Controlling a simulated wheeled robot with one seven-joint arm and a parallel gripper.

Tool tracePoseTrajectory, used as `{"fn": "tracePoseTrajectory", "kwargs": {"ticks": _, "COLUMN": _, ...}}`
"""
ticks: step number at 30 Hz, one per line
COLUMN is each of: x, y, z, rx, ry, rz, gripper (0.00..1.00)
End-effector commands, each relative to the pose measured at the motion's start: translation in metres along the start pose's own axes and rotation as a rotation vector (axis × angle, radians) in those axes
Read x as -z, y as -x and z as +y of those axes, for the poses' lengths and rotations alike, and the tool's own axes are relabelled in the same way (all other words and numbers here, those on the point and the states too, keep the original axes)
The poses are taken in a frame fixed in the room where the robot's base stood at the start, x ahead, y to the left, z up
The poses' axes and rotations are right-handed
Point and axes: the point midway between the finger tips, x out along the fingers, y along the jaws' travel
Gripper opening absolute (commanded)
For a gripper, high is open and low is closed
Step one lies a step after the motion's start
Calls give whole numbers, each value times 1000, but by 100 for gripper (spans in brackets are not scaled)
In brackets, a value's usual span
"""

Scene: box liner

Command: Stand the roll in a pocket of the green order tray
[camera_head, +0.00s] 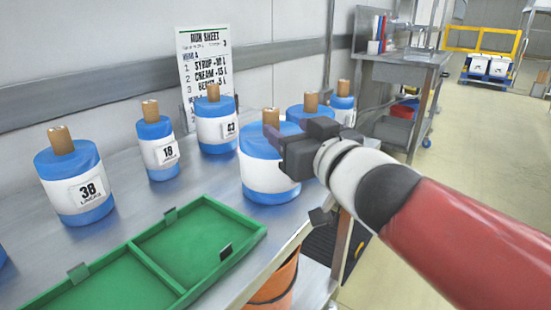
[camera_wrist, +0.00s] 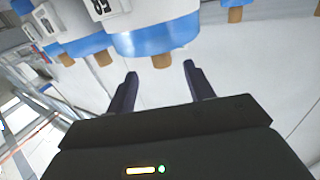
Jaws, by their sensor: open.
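Several blue-and-white liner rolls with brown cores stand upright on the steel bench. The roll nearest my gripper is a large one (camera_head: 262,172), with its core (camera_head: 271,117) on top; no label shows on it. My gripper (camera_head: 282,150) is open and empty beside the top of this roll, partly in front of it. In the wrist view, where the rolls appear upside down, a core (camera_wrist: 161,61) shows between the two open fingers (camera_wrist: 160,72), apart from both. The green order tray (camera_head: 132,243) lies in front. Its two visible pockets are empty; its near-left part is cut off.
Other rolls stand close by: one marked 38 (camera_head: 70,198), one marked 18 (camera_head: 158,130), and a blue-topped one (camera_head: 213,106). A run sheet (camera_head: 204,65) stands behind. An orange bin (camera_head: 275,285) is below the bench edge. Open floor lies to the right.

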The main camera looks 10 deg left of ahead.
Motion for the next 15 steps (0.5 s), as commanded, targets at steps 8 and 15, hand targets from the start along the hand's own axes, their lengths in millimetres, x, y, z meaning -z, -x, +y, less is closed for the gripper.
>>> {"fn": "tracePoseTrajectory", "kwargs": {"ticks": 8, "x": -1, "y": -32, "z": 0, "rx": 0, "ry": 0, "rz": -1, "gripper": 53}}
{"fn": "tracePoseTrajectory", "kwargs": {"ticks": 15, "x": 0, "y": -67, "z": -1, "rx": -1, "ry": -2, "rz": -1, "gripper": 53}}
